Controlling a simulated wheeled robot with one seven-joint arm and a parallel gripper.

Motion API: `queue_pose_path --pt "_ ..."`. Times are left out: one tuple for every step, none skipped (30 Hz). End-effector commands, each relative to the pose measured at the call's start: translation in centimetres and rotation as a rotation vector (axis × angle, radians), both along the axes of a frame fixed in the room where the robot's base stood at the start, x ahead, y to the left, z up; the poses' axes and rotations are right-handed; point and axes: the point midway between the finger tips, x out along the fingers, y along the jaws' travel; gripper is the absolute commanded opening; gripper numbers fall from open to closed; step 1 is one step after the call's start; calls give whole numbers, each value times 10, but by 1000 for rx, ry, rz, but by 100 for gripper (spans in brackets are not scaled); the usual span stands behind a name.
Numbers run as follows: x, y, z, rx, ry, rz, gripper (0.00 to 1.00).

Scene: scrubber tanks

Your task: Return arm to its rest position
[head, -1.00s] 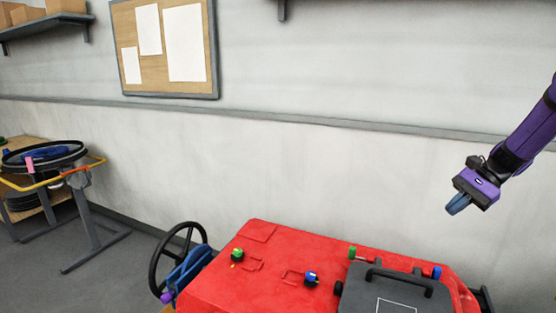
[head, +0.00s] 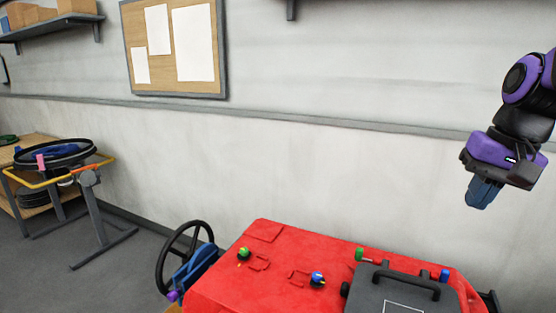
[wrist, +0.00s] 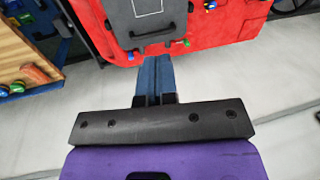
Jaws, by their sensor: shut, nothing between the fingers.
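My gripper (head: 481,193) is at the right of the head view, above and behind the right end of the red scrubber machine (head: 262,264). Its blue fingers point down and are shut with nothing between them. In the wrist view the shut fingers (wrist: 153,80) lie side by side in the middle, with the red machine (wrist: 222,28) beyond them. My purple arm comes in from the right edge of the head view. The gripper is clear of the machine and appears apart from the wall.
The machine carries a dark grey lid with a handle (head: 408,280), a green-capped knob (head: 244,253) and a blue-capped knob (head: 317,278). A black steering wheel (head: 165,262) stands at its left. A stand with a round black ring (head: 55,155) is at far left. The pale wall (head: 300,170) runs behind.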

Motion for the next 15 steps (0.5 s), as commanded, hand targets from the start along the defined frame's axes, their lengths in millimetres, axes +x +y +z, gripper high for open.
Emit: queue_pose_path --pt "-11 4 4 -26 -34 29 0" --pt "-17 6 5 -40 -51 46 0" --pt "-24 8 7 -62 -74 69 0" --pt "-30 10 8 -76 -94 85 0" --pt "-35 11 9 -91 -111 102 0" --pt "-43 13 11 -112 -136 125 0" --pt "-48 14 11 -125 -154 142 0" --pt "-53 15 12 -140 -173 160 0" --pt "-61 16 13 -159 -198 179 0" --pt "-66 17 13 -173 -216 196 0" --pt "-70 18 13 -186 -234 211 0" --pt "-76 18 13 -201 -256 230 0" --pt "-81 19 13 -214 -271 245 0" --pt "-84 19 14 -224 -286 257 0" --pt "-89 19 13 -236 -303 271 0"
